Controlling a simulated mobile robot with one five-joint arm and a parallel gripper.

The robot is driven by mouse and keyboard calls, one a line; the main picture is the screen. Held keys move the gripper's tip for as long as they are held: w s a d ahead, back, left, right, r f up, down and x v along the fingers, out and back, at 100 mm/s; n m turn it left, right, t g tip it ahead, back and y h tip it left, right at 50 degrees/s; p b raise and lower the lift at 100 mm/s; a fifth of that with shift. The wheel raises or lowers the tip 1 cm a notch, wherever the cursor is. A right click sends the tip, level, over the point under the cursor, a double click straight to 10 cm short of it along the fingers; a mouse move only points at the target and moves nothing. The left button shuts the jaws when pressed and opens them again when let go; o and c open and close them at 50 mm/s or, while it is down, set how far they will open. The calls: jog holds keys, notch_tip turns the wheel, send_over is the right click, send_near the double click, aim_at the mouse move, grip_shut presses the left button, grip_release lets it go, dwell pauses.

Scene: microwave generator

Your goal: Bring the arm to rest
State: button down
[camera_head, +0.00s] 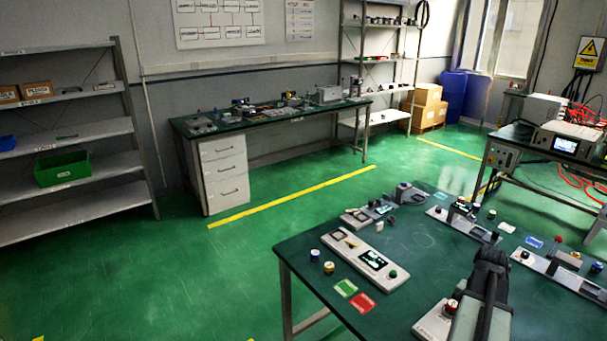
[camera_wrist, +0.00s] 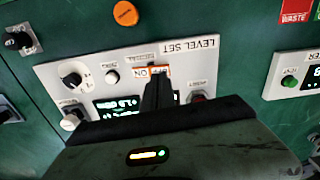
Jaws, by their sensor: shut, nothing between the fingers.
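My gripper (camera_wrist: 158,92) shows in the wrist view as a dark, narrow pair of fingers, closed together with nothing held. The fingers appear over a white panel labelled LEVEL SET (camera_wrist: 60,72), in front of its orange-framed ON/OFF switch (camera_wrist: 159,70); I cannot tell whether they touch it. The panel also has a black knob (camera_wrist: 72,79), a lit display (camera_wrist: 112,106) partly hidden by my gripper, and a red button (camera_wrist: 198,97). In the head view my dark arm end (camera_head: 488,265) is over the front right of the green table (camera_head: 330,255); the fingertips are hidden there.
A white device with a display (camera_head: 373,260), a green card (camera_head: 346,288) and a red card (camera_head: 362,302) lie on the table left of my arm. Several small devices stand along its far side. Open green floor (camera_head: 150,275) lies left of the table.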

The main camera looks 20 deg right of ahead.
jog(key=w+a+n, duration=0.3)
jog(key=w+a, duration=0.6)
jog(key=a, duration=0.3)
jog(key=w+a+n, duration=0.3)
jog(key=w+a, duration=0.5)
jog(key=a, duration=0.5)
jog(key=w+a+n, duration=0.1)
jog(key=a+n, duration=0.6)
jog(key=a, duration=1.5)
jog(key=shift+n, duration=0.3)
jog(key=shift+a, duration=0.1)
